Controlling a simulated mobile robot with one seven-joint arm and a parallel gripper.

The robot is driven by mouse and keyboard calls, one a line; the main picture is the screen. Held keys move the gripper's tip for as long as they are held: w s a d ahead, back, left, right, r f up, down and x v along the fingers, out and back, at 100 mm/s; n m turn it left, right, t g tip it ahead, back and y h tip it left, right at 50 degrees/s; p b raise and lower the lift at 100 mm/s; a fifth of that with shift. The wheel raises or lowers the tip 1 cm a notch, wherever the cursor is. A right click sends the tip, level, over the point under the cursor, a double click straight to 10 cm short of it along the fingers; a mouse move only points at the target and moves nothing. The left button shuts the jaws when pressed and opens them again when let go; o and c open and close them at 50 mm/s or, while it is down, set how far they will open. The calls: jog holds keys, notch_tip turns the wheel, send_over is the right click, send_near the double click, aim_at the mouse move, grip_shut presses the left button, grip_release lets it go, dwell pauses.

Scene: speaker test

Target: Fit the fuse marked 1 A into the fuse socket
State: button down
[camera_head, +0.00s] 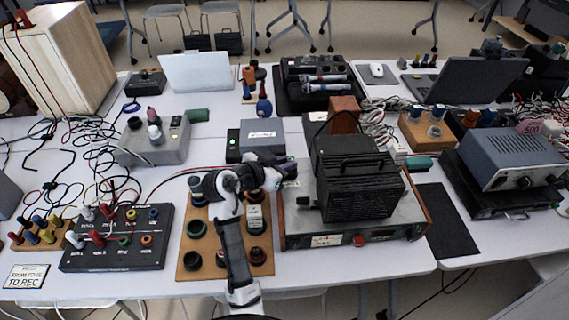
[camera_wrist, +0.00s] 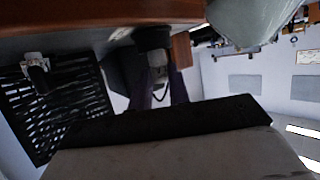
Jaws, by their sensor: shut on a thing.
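My gripper (camera_head: 284,167) reaches right from above the brown wooden board, just left of the black vented unit. In the wrist view its purple fingers (camera_wrist: 160,88) are shut around a small pale grey piece (camera_wrist: 158,62) with a dark part above it. I cannot read a mark on this piece or confirm that it is the fuse. A small pale tag (camera_head: 290,183) shows beside the gripper in the head view; its text is unreadable. I cannot clearly make out the fuse socket in either view.
The black vented unit (camera_head: 362,185) stands on a wood-sided instrument (camera_head: 325,240). The wooden board (camera_head: 184,262) carries several round dark parts beneath my arm. A black panel with coloured plugs (camera_head: 125,250) lies left. Bare white table (camera_head: 390,281) shows along the front edge.

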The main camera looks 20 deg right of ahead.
jog(key=shift+f, duration=0.4)
jog(key=c, duration=1.3)
grip_release()
jog(key=b+v, duration=0.2)
jog(key=v, duration=1)
jog(key=shift+b, duration=0.3)
